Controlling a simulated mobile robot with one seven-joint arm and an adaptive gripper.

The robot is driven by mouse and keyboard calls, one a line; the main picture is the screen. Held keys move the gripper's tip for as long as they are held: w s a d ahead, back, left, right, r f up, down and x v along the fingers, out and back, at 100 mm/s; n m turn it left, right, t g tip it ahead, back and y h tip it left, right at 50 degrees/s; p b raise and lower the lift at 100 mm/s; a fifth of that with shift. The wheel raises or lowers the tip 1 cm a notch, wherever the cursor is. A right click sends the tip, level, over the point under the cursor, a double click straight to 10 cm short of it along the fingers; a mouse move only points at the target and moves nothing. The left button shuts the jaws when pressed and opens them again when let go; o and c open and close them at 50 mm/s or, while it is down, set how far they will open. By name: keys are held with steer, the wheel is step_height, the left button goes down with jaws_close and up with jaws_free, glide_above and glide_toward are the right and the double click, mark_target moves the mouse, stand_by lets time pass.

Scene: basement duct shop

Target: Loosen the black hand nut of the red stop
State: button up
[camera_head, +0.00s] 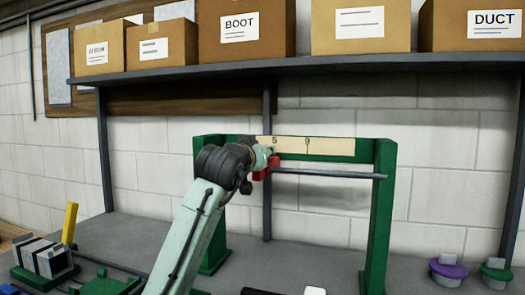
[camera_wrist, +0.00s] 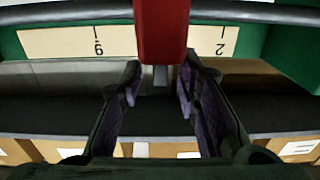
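The red stop (camera_head: 262,173) sits on the grey rail of a green frame (camera_head: 381,210), below a cream scale strip (camera_head: 325,146). In the wrist view the red stop (camera_wrist: 161,32) fills the top middle. A short grey piece (camera_wrist: 160,76) shows just below it, between my fingers. My gripper (camera_head: 268,158) is at the stop and partly covers it in the head view. In the wrist view my gripper (camera_wrist: 159,86) is open, with a finger on each side and gaps to the grey piece. I cannot make out the black hand nut in either view.
The rail (camera_head: 340,175) runs on to the right, clear of other things. Cardboard boxes (camera_head: 245,30) stand on a shelf above. On the bench are a grey block in a green holder (camera_head: 42,258), a yellow piece (camera_head: 70,223), and purple (camera_head: 448,271) and green (camera_head: 496,275) round pieces.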

steer(key=v, duration=1.1)
steer(key=shift+a, duration=0.1)
